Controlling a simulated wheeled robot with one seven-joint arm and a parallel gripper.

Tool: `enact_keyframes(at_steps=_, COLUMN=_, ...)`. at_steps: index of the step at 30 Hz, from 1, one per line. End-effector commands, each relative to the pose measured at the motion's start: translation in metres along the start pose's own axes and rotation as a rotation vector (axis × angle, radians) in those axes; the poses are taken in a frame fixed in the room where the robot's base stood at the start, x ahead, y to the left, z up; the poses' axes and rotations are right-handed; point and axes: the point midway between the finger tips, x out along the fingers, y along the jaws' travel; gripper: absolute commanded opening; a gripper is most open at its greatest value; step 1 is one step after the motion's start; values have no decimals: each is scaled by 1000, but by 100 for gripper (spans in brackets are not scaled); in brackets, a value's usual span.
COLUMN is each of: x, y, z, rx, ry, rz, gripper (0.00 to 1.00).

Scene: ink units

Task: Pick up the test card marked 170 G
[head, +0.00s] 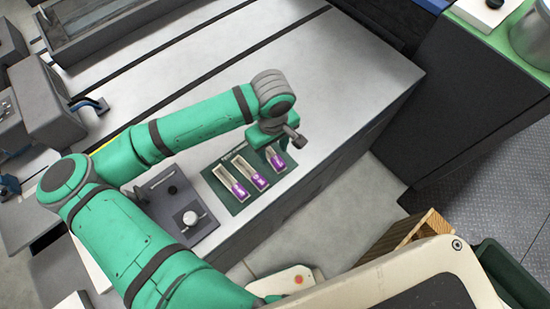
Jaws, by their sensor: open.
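A dark green board (238,206) lies on the grey worktop near its front edge. Three pale cards with purple ends lie in a row on it: a left one (239,190), a middle one (259,181) and a right one (277,164). Their markings are too small to read, so I cannot tell which is 170 G. My gripper (281,146) is over the far right end of the board, above or beside the right card. The wrist partly hides it and that card's upper end. Its jaws are open, and I see nothing held.
A grey plate (178,205) with a round silver knob (191,217) lies left of the board. The worktop (330,90) behind and right of the board is clear. A wooden crate (405,235) stands on the floor at right, beyond the worktop edge.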

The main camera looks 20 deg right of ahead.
Motion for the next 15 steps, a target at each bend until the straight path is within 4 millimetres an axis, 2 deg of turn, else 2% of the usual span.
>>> enact_keyframes(at_steps=9, x=40, y=7, z=4, rx=6, ry=-1, rz=-1, gripper=45)
enact_keyframes(at_steps=15, x=44, y=7, z=5, rx=6, ry=-1, rz=0, gripper=45)
